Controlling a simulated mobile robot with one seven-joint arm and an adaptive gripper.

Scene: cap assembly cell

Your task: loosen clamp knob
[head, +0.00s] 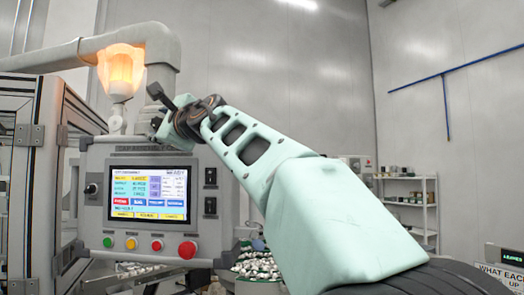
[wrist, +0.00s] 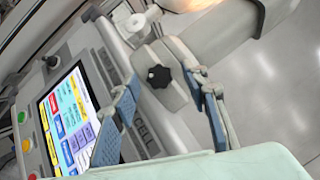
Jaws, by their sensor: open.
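The clamp knob (wrist: 159,76) is a black, lobed knob with a pale centre, on a grey clamp block (wrist: 165,95) beside the control panel in the wrist view. My gripper (wrist: 163,86) is open, its two blue-padded fingers on either side of the knob in the picture. A gap shows on both sides, and I see no contact. How far the fingertips are from the knob in depth I cannot tell. In the head view my gripper (head: 166,112) is at the panel's upper right corner, and I cannot make out the knob there.
The control panel (head: 98,165) has a lit screen (head: 148,192) and several coloured buttons below it. A thick grey pipe arm (head: 160,45) and a glowing orange lamp (head: 121,68) are close above my gripper. Shelves (head: 410,200) stand at the back right.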

